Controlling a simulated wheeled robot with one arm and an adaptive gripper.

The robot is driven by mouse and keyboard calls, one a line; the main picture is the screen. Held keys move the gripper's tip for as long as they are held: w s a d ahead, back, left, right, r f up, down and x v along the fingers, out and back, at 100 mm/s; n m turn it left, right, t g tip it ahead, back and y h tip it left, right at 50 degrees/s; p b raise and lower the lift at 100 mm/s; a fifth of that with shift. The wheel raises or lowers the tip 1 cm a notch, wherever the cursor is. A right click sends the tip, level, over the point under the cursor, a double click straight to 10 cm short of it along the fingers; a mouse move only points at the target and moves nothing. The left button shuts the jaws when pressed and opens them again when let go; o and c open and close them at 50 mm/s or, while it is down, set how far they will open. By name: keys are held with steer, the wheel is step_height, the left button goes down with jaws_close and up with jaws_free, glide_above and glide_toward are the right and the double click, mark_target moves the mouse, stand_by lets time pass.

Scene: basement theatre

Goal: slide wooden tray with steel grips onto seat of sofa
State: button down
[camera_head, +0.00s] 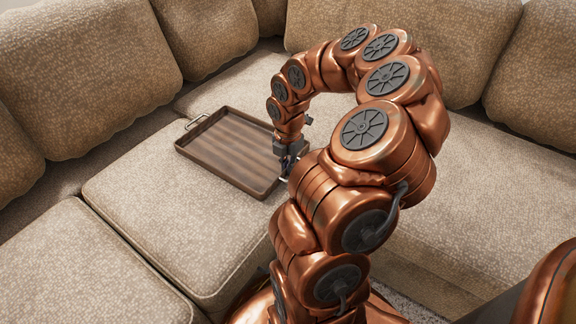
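The wooden tray (266,185) is brown and rectangular with a raised rim. It lies on the beige seat of the sofa (166,212), near the inner corner. A steel grip (193,122) shows at its far left end. My gripper (287,172) is at the tray's right end, pointing down close to the rim there. Its fingers are small and partly hidden by my arm. The other steel grip is mostly hidden there, so I cannot tell whether the fingers are shut on it.
Beige back cushions (85,65) line the sofa behind the tray and along the right. The seat cushion to the left (75,275) is bare. My copper arm hides part of the right seat (475,195), whose visible part is clear.

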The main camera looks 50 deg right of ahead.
stand_by(0.6)
steer(key=shift+w+d+r+p, duration=0.15)
steer(key=shift+d+p, duration=0.35)
steer(key=shift+p, duration=0.05)
steer(key=shift+w+d+r+p, duration=0.1)
steer(key=shift+w+d+p, duration=0.05)
steer(key=shift+d+p, duration=0.35)
steer(key=d+p, duration=0.2)
steer(key=w+d+p, duration=0.1)
steer(key=d+p, duration=0.1)
steer(key=p, duration=0.1)
steer(key=w+d+p, duration=0.1)
steer(key=d+p, duration=0.2)
steer(key=shift+w+d+f, duration=0.1)
steer(key=shift+d+f, duration=0.15)
steer(key=shift+d, duration=0.15)
